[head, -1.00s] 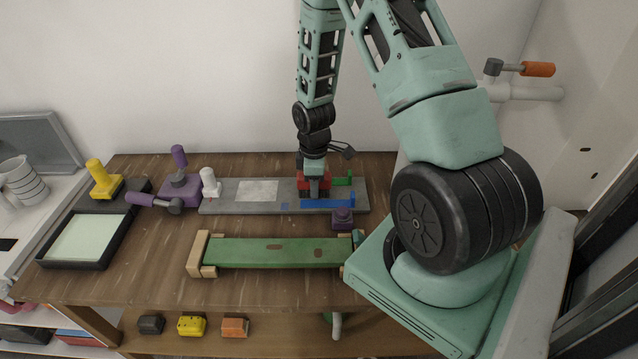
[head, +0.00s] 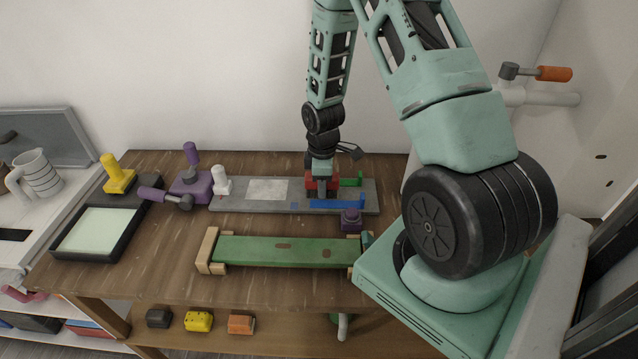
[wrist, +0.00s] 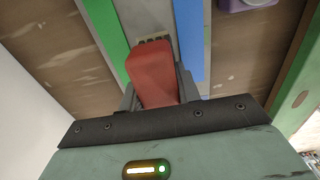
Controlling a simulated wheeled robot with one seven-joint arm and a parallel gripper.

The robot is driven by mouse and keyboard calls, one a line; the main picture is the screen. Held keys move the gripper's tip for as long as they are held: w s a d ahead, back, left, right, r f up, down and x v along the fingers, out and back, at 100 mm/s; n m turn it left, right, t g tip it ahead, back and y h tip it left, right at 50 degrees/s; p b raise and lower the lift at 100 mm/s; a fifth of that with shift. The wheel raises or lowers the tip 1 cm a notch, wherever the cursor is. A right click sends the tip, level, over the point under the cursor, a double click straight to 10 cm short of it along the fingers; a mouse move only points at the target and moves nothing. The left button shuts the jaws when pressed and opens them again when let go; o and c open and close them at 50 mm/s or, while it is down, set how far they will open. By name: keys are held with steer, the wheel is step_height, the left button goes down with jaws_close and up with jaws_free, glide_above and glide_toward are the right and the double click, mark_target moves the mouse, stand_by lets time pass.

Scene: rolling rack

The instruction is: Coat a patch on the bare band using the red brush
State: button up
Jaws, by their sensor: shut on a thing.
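My gripper (head: 322,190) is over the right part of a long grey board (head: 235,203). It is shut on a red brush, whose red body (wrist: 153,75) fills the space between the fingers in the wrist view. The brush is between a green strip (head: 350,181) and a blue strip (head: 338,204); the wrist view also shows the green strip (wrist: 105,35) and the blue strip (wrist: 188,40). Grey surface (wrist: 155,15) lies between them. A pale rectangle (head: 267,190) is on the board's middle. I cannot tell which area is the bare band, nor whether the brush touches the board.
A green plank (head: 250,250) on wooden supports lies in front. A small purple block (head: 351,219) stands by the board's front edge. At left are a white-handled tool (head: 221,182), purple-handled tools (head: 190,180), a yellow-handled tool (head: 117,175) and a black-rimmed tray (head: 68,255).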

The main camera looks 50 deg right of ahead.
steer(key=shift+s+d, duration=0.3)
steer(key=shift+s, duration=0.05)
steer(key=shift+r+p, duration=2.6)
steer(key=shift+r, duration=0.45)
steer(key=shift+f, duration=0.2)
steer(key=shift+f+b, duration=1.8)
steer(key=shift+f, duration=0.45)
steer(key=shift+f+b, duration=0.45)
steer(key=shift+f, duration=0.2)
